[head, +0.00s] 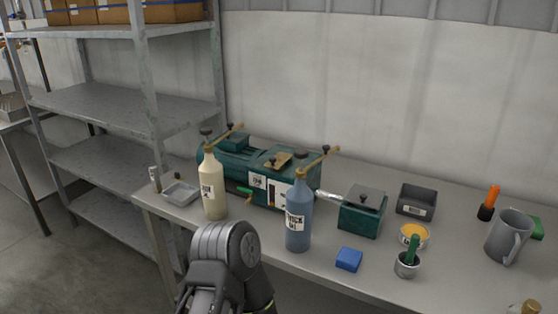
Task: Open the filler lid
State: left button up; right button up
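A green machine (225,163) lies along the back of the bench behind two bottles. A small brass plate (278,160) with a dark knob sits on its top and looks closed. A green box (360,221) to its right has a flat grey lid (366,196) with a dark knob, which looks shut. I cannot tell which of these is the filler lid. A grey link of my arm rises at the bottom, left of centre. No gripper fingers show in this view.
A cream bottle (214,190) and a blue bottle (298,225) stand in front of the machine. A blue block (349,259), a metal cup (406,267), a yellow-filled bowl (414,235), a dark tray (416,201) and a grey mug (508,238) are rightward. Metal shelving (135,108) stands left.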

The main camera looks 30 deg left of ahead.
aim_at(277, 162)
jog(key=k+j, duration=0.1)
jog(key=j, duration=0.6)
jog(key=k+j+u, duration=0.1)
jog(key=j, duration=0.6)
jog(key=i+l, duration=0.35)
jog(key=i+j, duration=0.05)
